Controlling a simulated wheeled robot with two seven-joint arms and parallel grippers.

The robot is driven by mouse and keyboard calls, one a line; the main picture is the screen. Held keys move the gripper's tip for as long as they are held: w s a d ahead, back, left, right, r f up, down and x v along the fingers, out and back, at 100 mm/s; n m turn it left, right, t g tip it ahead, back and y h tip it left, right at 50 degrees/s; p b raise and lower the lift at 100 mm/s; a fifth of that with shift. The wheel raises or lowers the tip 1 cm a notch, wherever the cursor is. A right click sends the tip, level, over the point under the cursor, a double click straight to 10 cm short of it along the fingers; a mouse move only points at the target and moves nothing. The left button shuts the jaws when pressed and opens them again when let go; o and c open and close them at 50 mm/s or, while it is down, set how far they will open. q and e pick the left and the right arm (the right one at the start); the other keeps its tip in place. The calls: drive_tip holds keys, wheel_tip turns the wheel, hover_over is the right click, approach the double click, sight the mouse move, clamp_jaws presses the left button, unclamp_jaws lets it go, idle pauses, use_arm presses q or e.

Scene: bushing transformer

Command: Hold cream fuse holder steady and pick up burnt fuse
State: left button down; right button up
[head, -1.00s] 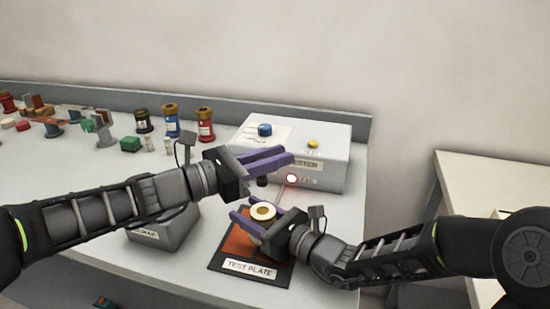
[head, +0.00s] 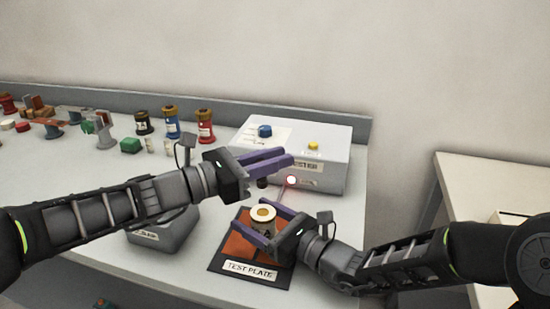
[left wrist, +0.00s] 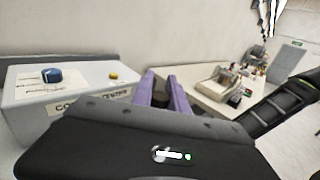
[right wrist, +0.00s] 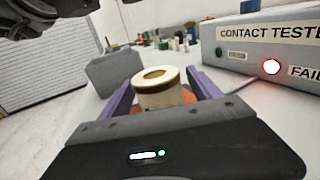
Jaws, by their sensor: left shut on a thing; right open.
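The cream fuse holder (head: 263,217) stands upright on the test plate (head: 225,262). In the right wrist view the holder (right wrist: 160,92) shows a gold-brown rim and an open centre. My right gripper (head: 250,217) is open, with its purple fingers on either side of the holder, apart from it. My left gripper (head: 290,160) is above and behind the holder, shut on a small dark piece (head: 262,183). The piece (left wrist: 161,97) also shows between the fingers in the left wrist view. It may be the burnt fuse, but it is too small and dark to be sure.
The contact tester (head: 325,155) stands just behind, with its red FAIL lamp (right wrist: 271,67) lit. A grey box (head: 165,228) is left of the plate under my left arm. Several coloured holders and parts, such as a red one (head: 205,127), stand along the back left.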

drive_tip(key=v, duration=0.9)
drive_tip(key=shift+s+d, duration=0.1)
drive_tip(key=shift+d, duration=0.1)
drive_tip(key=shift+s+d, duration=0.25)
drive_tip(key=shift+s, duration=0.05)
